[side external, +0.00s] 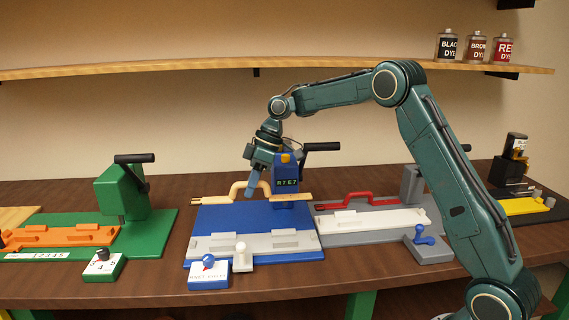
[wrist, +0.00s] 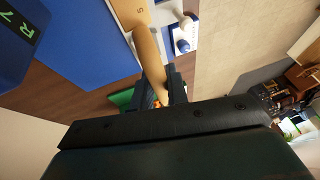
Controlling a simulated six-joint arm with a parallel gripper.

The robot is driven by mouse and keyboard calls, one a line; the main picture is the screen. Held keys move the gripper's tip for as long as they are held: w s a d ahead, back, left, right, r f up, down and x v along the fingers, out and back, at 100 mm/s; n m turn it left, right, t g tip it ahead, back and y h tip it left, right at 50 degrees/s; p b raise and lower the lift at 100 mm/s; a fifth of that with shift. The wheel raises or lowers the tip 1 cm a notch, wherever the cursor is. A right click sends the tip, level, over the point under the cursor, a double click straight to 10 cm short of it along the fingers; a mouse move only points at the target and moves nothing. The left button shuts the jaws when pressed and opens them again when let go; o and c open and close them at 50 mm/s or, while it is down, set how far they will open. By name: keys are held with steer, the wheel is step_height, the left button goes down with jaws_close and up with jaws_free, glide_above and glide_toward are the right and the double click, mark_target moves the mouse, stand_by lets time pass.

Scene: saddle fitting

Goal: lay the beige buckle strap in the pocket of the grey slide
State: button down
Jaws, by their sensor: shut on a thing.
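The beige buckle strap (side external: 221,199) is a long bar with a raised loop. My gripper (side external: 252,192) is shut on it near the loop and holds it above the back part of the blue base. In the wrist view the beige strap (wrist: 150,50) runs up from between the dark jaws (wrist: 165,92). The grey slide (side external: 270,241) lies at the front of the blue base, with raised blocks along it. It is in front of and below the strap, apart from it. Part of the grey slide (wrist: 165,14) also shows at the top of the wrist view.
A blue press (side external: 286,182) with a black lever stands close to the strap's right part. A white-knobbed post (side external: 242,257) and a blue-knobbed box (side external: 209,273) stand before the slide. A green station (side external: 120,190) is left; a grey station (side external: 405,215) with a white slide is right.

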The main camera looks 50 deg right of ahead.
step_height(320, 180, down, 9)
steer(key=shift+f, duration=0.1)
stand_by(0.3)
steer(key=shift+f, duration=2.05)
steer(key=shift+f, duration=0.1)
steer(key=c, duration=1.4)
jaws_free()
